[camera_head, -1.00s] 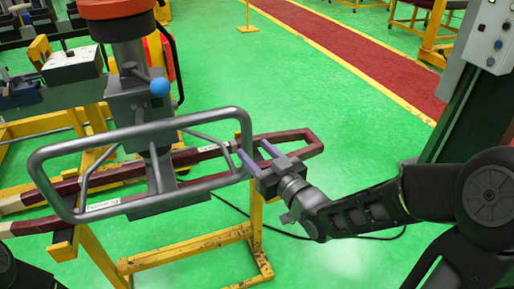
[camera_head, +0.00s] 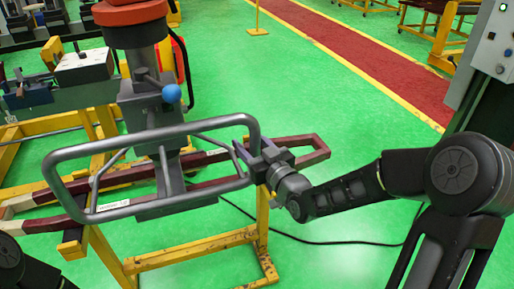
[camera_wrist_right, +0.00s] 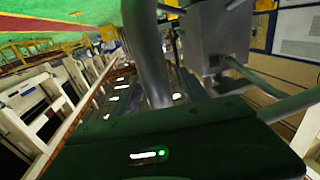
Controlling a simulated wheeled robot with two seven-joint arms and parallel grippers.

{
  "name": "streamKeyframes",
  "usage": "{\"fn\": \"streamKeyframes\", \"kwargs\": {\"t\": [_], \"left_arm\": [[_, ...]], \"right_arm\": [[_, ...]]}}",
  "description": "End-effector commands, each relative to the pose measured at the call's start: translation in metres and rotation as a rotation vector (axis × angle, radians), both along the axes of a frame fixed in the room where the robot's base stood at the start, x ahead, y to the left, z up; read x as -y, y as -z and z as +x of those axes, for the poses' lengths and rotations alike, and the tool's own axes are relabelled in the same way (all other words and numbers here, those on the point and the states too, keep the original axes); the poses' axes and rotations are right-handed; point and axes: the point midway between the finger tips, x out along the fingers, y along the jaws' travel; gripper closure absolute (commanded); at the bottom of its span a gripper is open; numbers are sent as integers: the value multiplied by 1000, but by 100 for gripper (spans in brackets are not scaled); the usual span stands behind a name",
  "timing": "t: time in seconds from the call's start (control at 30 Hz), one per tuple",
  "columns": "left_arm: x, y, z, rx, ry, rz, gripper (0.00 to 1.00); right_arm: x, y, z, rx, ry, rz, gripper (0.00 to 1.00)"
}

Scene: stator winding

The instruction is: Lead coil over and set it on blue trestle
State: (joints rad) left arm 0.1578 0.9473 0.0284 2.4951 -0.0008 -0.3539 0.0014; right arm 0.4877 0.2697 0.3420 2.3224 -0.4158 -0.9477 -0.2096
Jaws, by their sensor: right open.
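The coil (camera_head: 312,152) is a long dark red loop with pale bands at its left end. It lies across the yellow stand, behind and below a grey tubular handle frame (camera_head: 95,148) on a lifting device (camera_head: 150,100) with a blue knob. I cannot tell whether the device grips the coil. My right gripper (camera_head: 243,152) is open at the frame's right end, its fingers beside the bar; contact is unclear. The bar also shows close up in the right wrist view (camera_wrist_right: 147,55). My left gripper is out of view. I see no trestle that is clearly blue.
The yellow stand (camera_head: 205,245) has legs reaching the green floor. A bench with a blue block (camera_head: 28,95) and a white-topped box (camera_head: 84,66) is at the left. A black cable (camera_head: 330,243) lies on the floor. Open floor extends behind the coil toward the red walkway (camera_head: 375,75).

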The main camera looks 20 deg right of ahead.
Motion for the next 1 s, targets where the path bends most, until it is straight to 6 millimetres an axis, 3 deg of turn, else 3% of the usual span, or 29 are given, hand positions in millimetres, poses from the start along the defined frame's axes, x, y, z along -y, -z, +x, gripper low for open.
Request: {"fn": "streamKeyframes", "kwargs": {"t": [0.33, 1.0], "left_arm": [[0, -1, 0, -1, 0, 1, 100], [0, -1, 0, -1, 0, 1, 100]], "right_arm": [[-1, 1, 5, -1, 0, 0, 48], [-1, 1, 4, -1, 0, 0, 100]]}}
